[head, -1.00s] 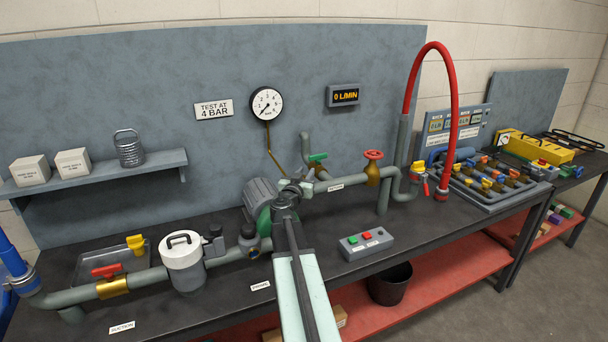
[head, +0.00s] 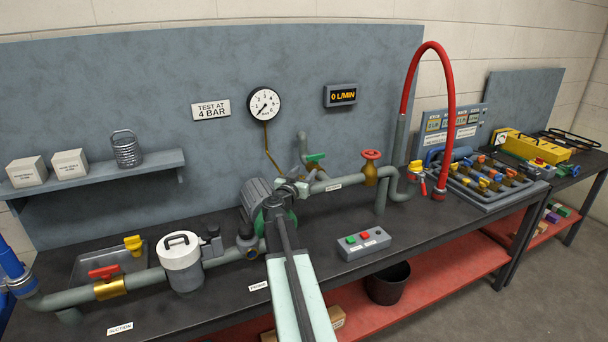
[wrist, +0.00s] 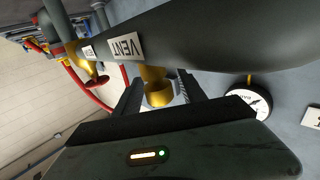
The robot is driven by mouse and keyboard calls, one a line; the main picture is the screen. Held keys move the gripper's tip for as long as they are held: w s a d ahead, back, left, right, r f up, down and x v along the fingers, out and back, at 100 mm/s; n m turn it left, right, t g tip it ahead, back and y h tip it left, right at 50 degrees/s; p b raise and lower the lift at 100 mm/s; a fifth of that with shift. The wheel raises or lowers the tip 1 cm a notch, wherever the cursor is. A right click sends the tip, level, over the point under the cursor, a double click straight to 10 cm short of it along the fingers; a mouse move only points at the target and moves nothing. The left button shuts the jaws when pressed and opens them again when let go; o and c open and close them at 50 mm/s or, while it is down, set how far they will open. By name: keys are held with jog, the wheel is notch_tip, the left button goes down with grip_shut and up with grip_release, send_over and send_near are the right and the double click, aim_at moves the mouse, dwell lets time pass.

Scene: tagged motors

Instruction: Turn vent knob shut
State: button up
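The brass vent knob (wrist: 158,93) shows in the wrist view on a short stem beside the dark pipe, close to the label reading VENT (wrist: 126,47). My gripper (wrist: 161,88) is open, with one dark finger on each side of the knob. I cannot tell whether either finger touches it. In the head view my gripper (head: 294,188) is at the pipe by the pump, and it hides the knob there.
The pressure gauge (head: 264,104) on the back panel reads low, and the flow display (head: 341,95) shows 0 L/MIN. A green handle (head: 314,157) and a red handwheel valve (head: 371,157) stand close by on the pipework. A button box (head: 364,243) sits in front.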

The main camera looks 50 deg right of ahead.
jog(key=shift+a, duration=0.1)
jog(key=v, duration=0.7)
jog(key=shift+a, duration=0.3)
jog(key=shift+s+f, duration=0.1)
jog(key=shift+s, duration=0.1)
